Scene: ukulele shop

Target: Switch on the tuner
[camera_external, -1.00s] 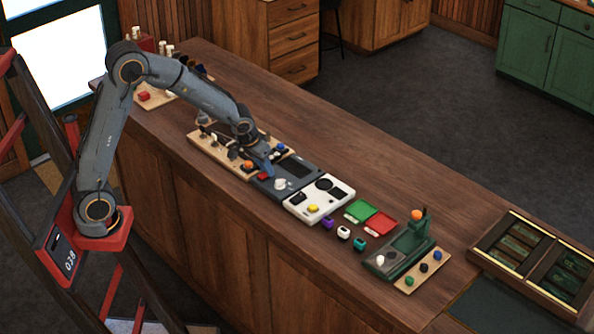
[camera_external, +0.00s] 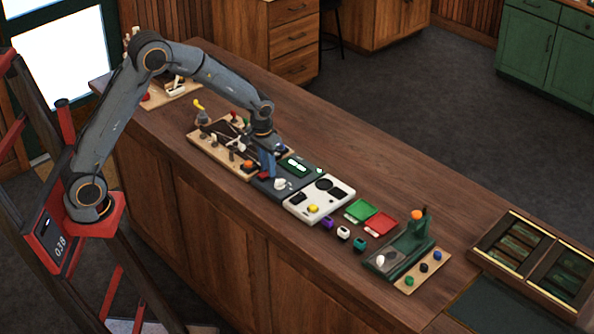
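A dark grey box (camera_external: 298,181), which looks like the tuner, sits on the counter between a wooden board and a white box. Its screen (camera_external: 295,166) is lit with pale green-white marks, and a small light spot (camera_external: 319,171) shows at its right corner. A white knob (camera_external: 280,184) and a red part (camera_external: 263,176) are at its front. My gripper (camera_external: 268,172) points down over the left side of the grey box, close to the red part. Its blue fingers look narrow. I cannot tell whether they touch the box or have a gap between them.
A wooden board (camera_external: 203,144) with several small parts lies left of the grey box. The white box (camera_external: 300,207) with a yellow button is close on its right. Green (camera_external: 360,210) and red (camera_external: 381,222) trays and a green stand (camera_external: 405,250) are further right. The counter behind is clear.

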